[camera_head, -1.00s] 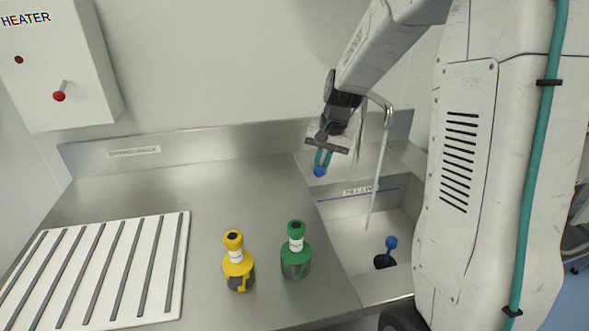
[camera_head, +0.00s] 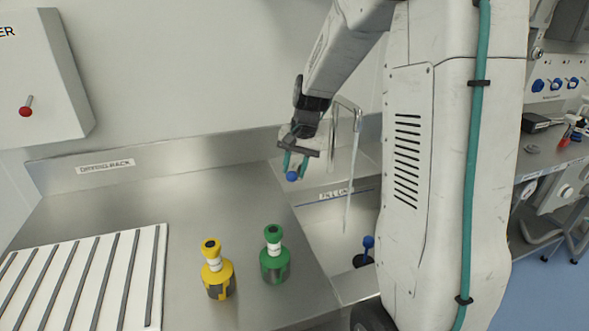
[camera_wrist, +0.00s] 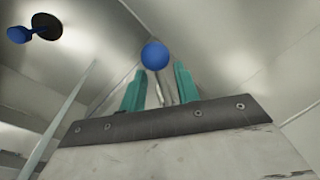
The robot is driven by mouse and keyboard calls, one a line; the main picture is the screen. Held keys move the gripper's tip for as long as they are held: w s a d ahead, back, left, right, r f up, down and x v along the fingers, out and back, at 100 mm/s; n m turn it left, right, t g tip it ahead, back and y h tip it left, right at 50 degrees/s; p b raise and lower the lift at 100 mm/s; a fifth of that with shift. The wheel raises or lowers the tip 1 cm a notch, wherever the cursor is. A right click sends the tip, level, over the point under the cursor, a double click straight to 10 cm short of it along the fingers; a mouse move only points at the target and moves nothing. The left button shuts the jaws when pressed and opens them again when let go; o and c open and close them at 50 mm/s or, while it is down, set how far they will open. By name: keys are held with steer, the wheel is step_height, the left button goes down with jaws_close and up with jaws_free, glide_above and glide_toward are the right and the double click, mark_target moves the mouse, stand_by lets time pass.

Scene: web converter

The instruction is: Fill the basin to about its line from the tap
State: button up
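The tap (camera_head: 345,108) is a bent metal pipe over the basin (camera_head: 322,238). A thin pale stream (camera_head: 351,185) runs from its spout into the basin and shows in the wrist view (camera_wrist: 68,118). A blue line marked "FILL LINE" (camera_head: 336,194) crosses the basin's back wall; I cannot make out the water level. A round blue knob (camera_head: 292,176) is at my gripper's (camera_head: 295,170) fingertips. In the wrist view the teal fingers are apart, with the knob (camera_wrist: 155,56) just beyond their tips. A blue-handled stopper (camera_head: 368,242) stands on a dark disc in the basin.
Yellow (camera_head: 218,278) and green (camera_head: 275,262) bottles stand on the metal counter left of the basin. A slatted drying rack (camera_head: 85,270) lies further left. A heater box (camera_head: 40,85) with a red-tipped lever hangs on the wall. A workbench (camera_head: 550,158) stands at right.

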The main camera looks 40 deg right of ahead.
step_height(320, 180, up, 7)
steer(key=s+d, duration=0.1)
stand_by(1.0)
steer(key=shift+w+a+f, duration=0.15)
steer(key=shift+w+f, duration=0.05)
steer(key=shift+f, duration=1.1)
steer(key=shift+w+a+f, duration=0.15)
steer(key=shift+w+f, duration=0.05)
steer(key=shift+f, duration=1.05)
steer(key=shift+w+a+f, duration=0.15)
steer(key=shift+w+f, duration=0.05)
steer(key=shift+f, duration=1.1)
jaws_close()
